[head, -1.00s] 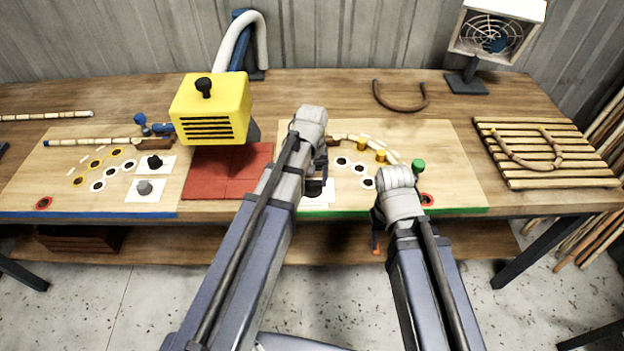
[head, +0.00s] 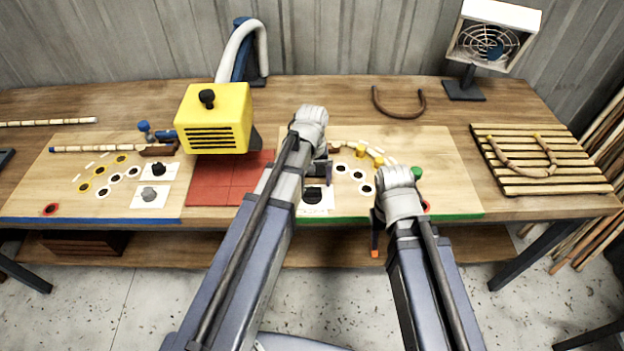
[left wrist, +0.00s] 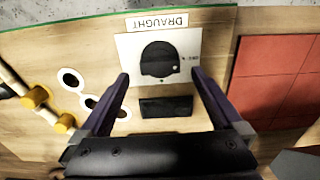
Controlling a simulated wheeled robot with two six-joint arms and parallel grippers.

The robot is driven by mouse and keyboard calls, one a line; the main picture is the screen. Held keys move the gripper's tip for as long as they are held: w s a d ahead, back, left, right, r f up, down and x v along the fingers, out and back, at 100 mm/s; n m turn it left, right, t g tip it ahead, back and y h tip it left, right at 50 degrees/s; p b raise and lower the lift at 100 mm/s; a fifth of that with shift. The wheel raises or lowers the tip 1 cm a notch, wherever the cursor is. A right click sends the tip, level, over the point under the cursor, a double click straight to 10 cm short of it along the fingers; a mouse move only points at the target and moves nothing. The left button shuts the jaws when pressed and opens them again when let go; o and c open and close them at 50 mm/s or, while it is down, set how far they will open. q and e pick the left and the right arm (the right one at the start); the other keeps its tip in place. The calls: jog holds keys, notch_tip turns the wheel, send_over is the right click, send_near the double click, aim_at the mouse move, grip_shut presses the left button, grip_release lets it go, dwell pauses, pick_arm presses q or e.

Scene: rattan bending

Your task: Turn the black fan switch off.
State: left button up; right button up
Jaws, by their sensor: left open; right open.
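The black fan switch (head: 313,195) is a round knob on a white plate near the bench's front edge. In the left wrist view the black knob (left wrist: 158,60) sits beside a "DRAUGHT" label (left wrist: 157,22), with a small "OFF" mark to its right.
The fan (head: 490,43) stands at the back right. A yellow box (head: 213,118) with a black knob stands left of my left arm, behind red tiles (head: 222,180). Rattan pieces and yellow pegs (head: 361,149) lie right of the switch. A slatted rack (head: 545,180) is far right.

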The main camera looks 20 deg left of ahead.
aim_at(312, 190)
pick_arm(q)
notch_tip(312, 190, up, 4)
jog(key=p, duration=0.3)
jog(key=shift+r, duration=0.25)
jog(key=shift+f, duration=0.1)
jog(key=s+d+m+y, duration=0.1)
jog(key=s+d+m, duration=0.6)
jog(key=s+d, duration=0.3)
jog(key=s, duration=0.4)
jog(key=shift+s+d, duration=0.2)
